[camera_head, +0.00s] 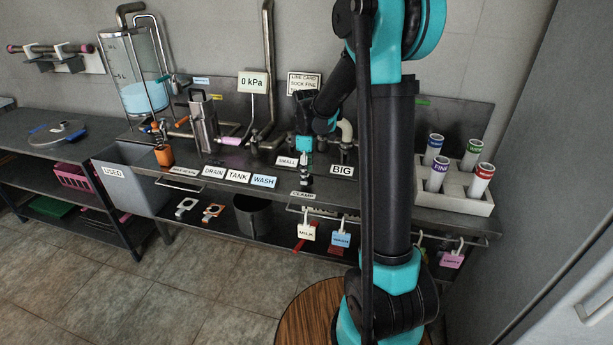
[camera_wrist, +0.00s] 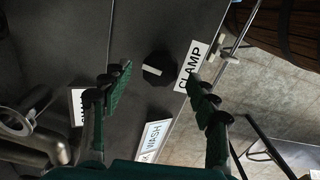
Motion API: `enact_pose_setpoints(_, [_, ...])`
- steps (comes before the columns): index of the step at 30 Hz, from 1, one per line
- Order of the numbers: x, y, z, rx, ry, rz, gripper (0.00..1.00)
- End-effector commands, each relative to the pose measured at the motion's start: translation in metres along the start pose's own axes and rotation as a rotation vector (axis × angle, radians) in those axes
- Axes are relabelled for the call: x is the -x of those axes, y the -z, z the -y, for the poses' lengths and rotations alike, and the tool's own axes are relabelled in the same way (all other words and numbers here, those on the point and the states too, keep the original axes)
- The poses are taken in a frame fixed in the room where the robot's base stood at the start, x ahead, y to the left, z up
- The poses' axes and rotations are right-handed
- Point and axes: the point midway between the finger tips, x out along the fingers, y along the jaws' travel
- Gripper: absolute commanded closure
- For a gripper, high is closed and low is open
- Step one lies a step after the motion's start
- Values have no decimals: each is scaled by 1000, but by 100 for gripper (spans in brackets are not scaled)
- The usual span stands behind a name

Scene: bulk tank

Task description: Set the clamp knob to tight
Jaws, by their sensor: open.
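The clamp knob (camera_wrist: 158,69) is a dark round knob with a pale bar across its face, seen in the wrist view on the dark bench top next to a white CLAMP label (camera_wrist: 193,66). The bar lies slightly tilted across the picture. My gripper (camera_wrist: 159,77) is open, with one green-padded finger to the left and one to the right of the knob, and nothing held. I cannot tell how far above the knob the fingertips are.
SMALL (camera_head: 287,161) and BIG (camera_head: 342,170) labels flank my gripper. A WASH label (camera_head: 264,181) is to its left. Pipes and a 0 kPa gauge (camera_head: 254,83) stand behind. A rail with hanging tags (camera_head: 307,231) runs along the bench front. A tube rack (camera_head: 456,190) stands right.

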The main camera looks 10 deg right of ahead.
Motion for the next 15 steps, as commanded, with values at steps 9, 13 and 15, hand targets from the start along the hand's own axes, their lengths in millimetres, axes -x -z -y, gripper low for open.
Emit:
enact_pose_setpoints(9, [64, 0, 0, 0, 0, 0, 40])
enact_pose_setpoints(13, [84, 0, 0, 0, 0, 0, 40])
enact_pose_setpoints(15, [91, 0, 0, 0, 0, 0, 40])
